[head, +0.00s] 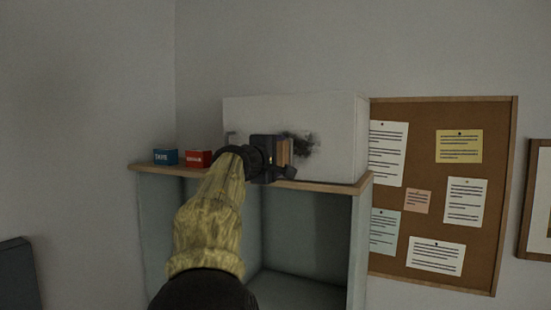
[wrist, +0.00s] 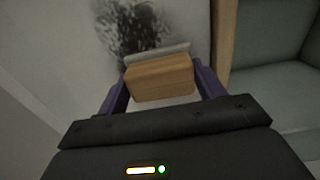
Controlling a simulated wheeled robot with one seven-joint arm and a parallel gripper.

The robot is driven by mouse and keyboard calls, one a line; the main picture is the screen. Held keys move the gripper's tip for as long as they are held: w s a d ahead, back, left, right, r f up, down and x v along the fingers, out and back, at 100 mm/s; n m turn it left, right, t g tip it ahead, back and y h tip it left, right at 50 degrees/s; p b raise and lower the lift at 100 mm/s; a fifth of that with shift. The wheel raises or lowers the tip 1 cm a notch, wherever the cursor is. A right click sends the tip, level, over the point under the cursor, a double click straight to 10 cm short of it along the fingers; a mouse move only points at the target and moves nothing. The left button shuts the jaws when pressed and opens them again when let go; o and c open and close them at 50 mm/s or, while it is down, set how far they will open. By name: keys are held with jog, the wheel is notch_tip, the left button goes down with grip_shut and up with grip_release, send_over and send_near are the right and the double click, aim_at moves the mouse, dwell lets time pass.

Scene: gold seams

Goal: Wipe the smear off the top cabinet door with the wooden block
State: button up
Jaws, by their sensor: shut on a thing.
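The white top cabinet (head: 330,125) has a dark smear (head: 303,145) on its front door. The smear also shows in the wrist view (wrist: 135,28), spread over the pale door face. My gripper (head: 284,160) is in front of the door, just left of the smear in the head view. It is shut on the wooden block (wrist: 160,80), which sits between its two dark fingers and has a grey strip along its far edge. The block is close to the door, beside the smear. I cannot tell whether it touches the door. My gripper hides part of the door in the head view.
A blue box (head: 166,157) and a red box (head: 198,159) stand on the wooden shelf edge (head: 330,187) to the left. Below is an open grey compartment (head: 305,235). A cork board (head: 420,225) with pinned papers hangs on the right.

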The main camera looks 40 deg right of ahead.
jog(key=shift+s, duration=0.1)
jog(key=shift+s+d+b, duration=0.35)
jog(key=shift+s+b, duration=0.1)
jog(key=shift+s, duration=0.05)
jog(key=shift+s+d+b, duration=0.2)
jog(key=shift+s, duration=0.3)
jog(key=shift+s+d+b, duration=0.15)
jog(key=shift+s+d, duration=0.05)
jog(key=shift+s, duration=0.25)
jog(key=shift+s, duration=0.1)
jog(key=shift+s+d+b, duration=0.35)
jog(key=shift+s, duration=0.45)
jog(key=shift+s+d+b, duration=0.3)
jog(key=shift+s, duration=0.45)
jog(key=shift+s, duration=0.1)
jog(key=shift+s+d+b, duration=0.4)
jog(key=shift+s, duration=0.4)
jog(key=shift+s+d, duration=0.25)
jog(key=shift+s, duration=0.35)
